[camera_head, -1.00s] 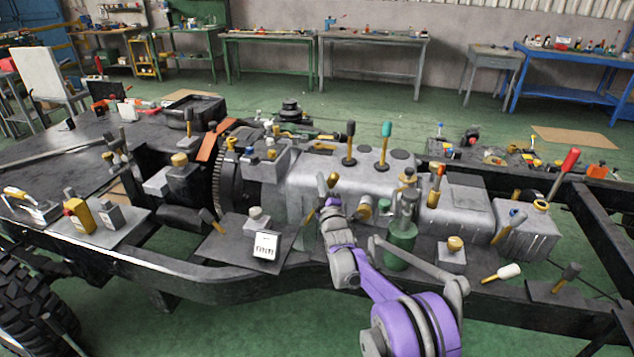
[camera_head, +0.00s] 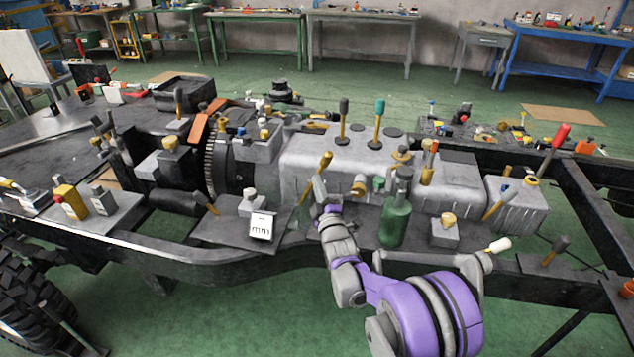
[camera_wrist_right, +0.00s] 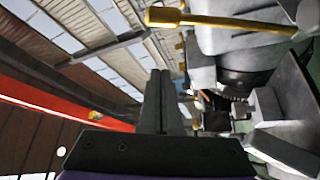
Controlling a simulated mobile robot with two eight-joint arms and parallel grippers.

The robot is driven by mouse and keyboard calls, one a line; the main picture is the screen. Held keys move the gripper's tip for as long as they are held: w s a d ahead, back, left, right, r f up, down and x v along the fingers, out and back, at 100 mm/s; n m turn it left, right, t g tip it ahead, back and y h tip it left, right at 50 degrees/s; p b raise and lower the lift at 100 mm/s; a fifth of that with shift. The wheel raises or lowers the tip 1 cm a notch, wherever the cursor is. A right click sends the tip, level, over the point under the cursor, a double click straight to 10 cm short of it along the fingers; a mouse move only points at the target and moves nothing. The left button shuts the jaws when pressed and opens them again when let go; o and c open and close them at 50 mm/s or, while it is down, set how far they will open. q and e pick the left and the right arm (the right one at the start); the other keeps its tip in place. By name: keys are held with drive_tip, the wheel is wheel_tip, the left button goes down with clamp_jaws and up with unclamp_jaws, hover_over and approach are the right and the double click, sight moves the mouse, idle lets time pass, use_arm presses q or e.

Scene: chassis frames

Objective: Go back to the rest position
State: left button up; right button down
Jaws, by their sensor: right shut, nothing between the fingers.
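My right gripper (camera_head: 318,188) is in front of the grey gearbox (camera_head: 330,155) on the chassis frame, fingers pointing up. It is shut and empty. Its fingers also show closed together in the right wrist view (camera_wrist_right: 162,100). The purple and grey right arm comes in from the lower right. A yellow-handled tool (camera_head: 318,172) stands just behind the fingertips in the head view; whether they touch cannot be told. A yellow handle (camera_wrist_right: 220,20) crosses the top of the right wrist view. My left gripper is not in view.
A green bottle (camera_head: 394,222) stands right of my right gripper. A white-labelled box (camera_head: 261,226) sits to its left. The dark chassis rail (camera_head: 215,264) runs along the front, with green floor (camera_head: 230,315) clear before it. Workbenches (camera_head: 365,18) line the back wall.

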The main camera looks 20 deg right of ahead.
drive_tip(key=s+a+r+m+g+y+p, duration=0.1)
drive_tip(key=s+a+r+m+g+p, duration=0.15)
drive_tip(key=s, duration=0.45)
drive_tip(key=s+a+r+m+g+p, duration=0.2)
drive_tip(key=s+r+m+g+p, duration=0.15)
drive_tip(key=s, duration=0.35)
drive_tip(key=s+a+f+m+g+p, duration=0.1)
drive_tip(key=s+m+g, duration=0.1)
drive_tip(key=s, duration=0.7)
drive_tip(key=s+a+f+m+g+p, duration=0.2)
drive_tip(key=s+g, duration=0.2)
drive_tip(key=s, duration=0.6)
drive_tip(key=s+a+f+m+g+y+p, duration=0.1)
drive_tip(key=s+f+m+g+p, duration=0.1)
drive_tip(key=s, duration=0.7)
drive_tip(key=shift+s+a+g, duration=0.2)
drive_tip(key=shift+a+g, duration=0.05)
drive_tip(key=shift+g, duration=0.35)
drive_tip(key=shift+d, duration=0.1)
